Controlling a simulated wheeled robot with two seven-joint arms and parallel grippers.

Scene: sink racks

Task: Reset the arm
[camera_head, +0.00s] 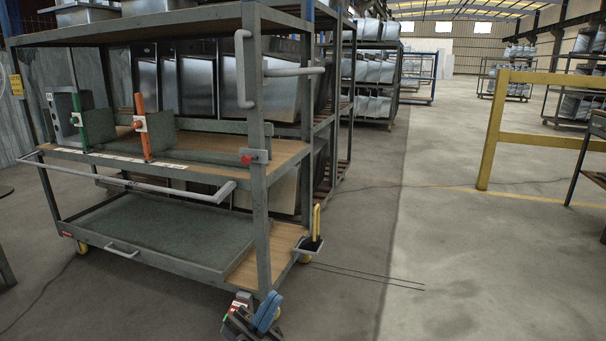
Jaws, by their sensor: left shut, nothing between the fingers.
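My left gripper (266,312) shows at the bottom of the head view, left of the middle. Its dark and blue parts are in front of the near corner of a grey metal rack cart (258,190). It is shut and holds nothing. Most of the left arm is outside the picture. My right gripper is not in view.
The cart has wooden shelves, a pull bar (130,184) and a small holder (308,246) at its right side. A yellow barrier (492,130) stands at the right. More racks (370,75) stand behind. The concrete floor (450,270) at the right front is clear.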

